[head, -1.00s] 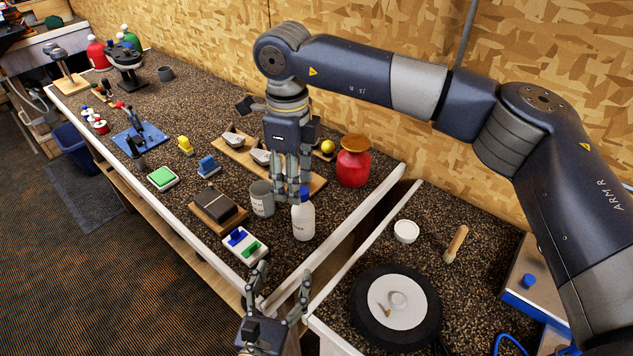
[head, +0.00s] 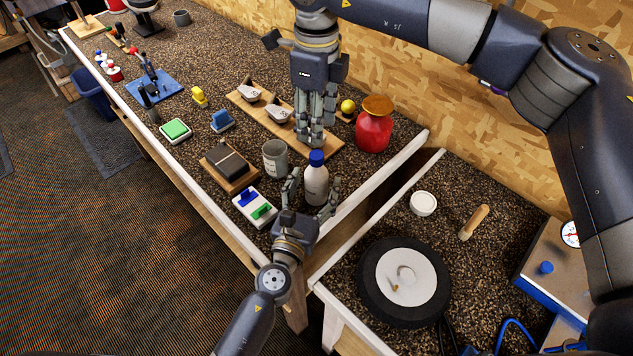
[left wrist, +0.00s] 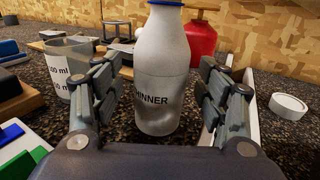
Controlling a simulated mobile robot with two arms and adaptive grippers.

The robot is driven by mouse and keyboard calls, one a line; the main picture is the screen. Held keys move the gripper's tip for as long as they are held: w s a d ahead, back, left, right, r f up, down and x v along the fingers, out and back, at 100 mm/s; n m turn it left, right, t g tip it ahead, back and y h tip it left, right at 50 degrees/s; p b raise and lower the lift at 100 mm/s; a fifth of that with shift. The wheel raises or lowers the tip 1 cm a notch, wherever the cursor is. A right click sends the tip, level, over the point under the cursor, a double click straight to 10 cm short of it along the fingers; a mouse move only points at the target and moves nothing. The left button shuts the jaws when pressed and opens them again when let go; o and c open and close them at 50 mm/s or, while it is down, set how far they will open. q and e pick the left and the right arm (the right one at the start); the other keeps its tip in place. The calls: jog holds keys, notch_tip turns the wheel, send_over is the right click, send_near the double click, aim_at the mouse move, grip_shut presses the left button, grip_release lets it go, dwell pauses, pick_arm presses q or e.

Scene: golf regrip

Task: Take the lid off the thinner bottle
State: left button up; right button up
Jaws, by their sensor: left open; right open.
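The thinner bottle (head: 316,186) is a white, semi-clear bottle with a blue lid (head: 316,157). It stands upright on the bench near its front corner. In the left wrist view the bottle (left wrist: 162,75) reads "THINNER" and its top is cut off. My left gripper (head: 312,190) is open, with its fingers on either side of the bottle and visible gaps between them and the bottle.
A grey measuring cup (head: 275,158) stands close left of the bottle. A red can (head: 374,128) stands behind right. A tray with blue and green clips (head: 255,208) lies in front left. A gap separates this bench from the one with the black wheel (head: 372,305).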

pick_arm(q)
jog(key=shift+x, duration=0.85)
jog(key=shift+c, duration=0.6)
